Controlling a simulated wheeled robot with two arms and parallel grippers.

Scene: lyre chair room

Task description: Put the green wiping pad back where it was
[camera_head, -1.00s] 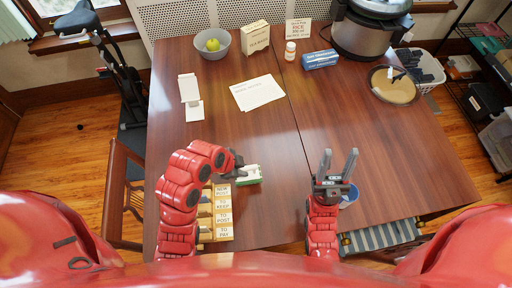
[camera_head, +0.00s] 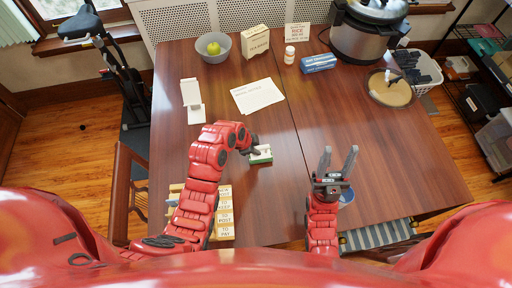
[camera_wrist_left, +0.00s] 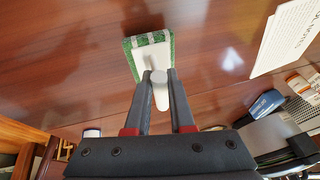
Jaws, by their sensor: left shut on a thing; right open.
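The wiping pad (camera_head: 261,154), green below with a white top, is over the left-middle part of the table, at the tip of my left gripper (camera_head: 252,148). In the left wrist view the pad (camera_wrist_left: 134,62) shows its green edge and pale top, and my left gripper (camera_wrist_left: 160,78) is shut on its white handle (camera_wrist_left: 161,92). I cannot tell whether the pad touches the wood. My right gripper (camera_head: 338,160) is open and empty above the front right of the table.
A labelled wooden sorter (camera_head: 224,216) is partly hidden behind my left arm. A blue cup (camera_head: 347,196) is beside my right gripper. White papers (camera_head: 257,95), a white stand (camera_head: 192,100), a bowl (camera_head: 213,56) and a cooker (camera_head: 366,45) are farther back. The table's middle (camera_head: 300,120) is clear.

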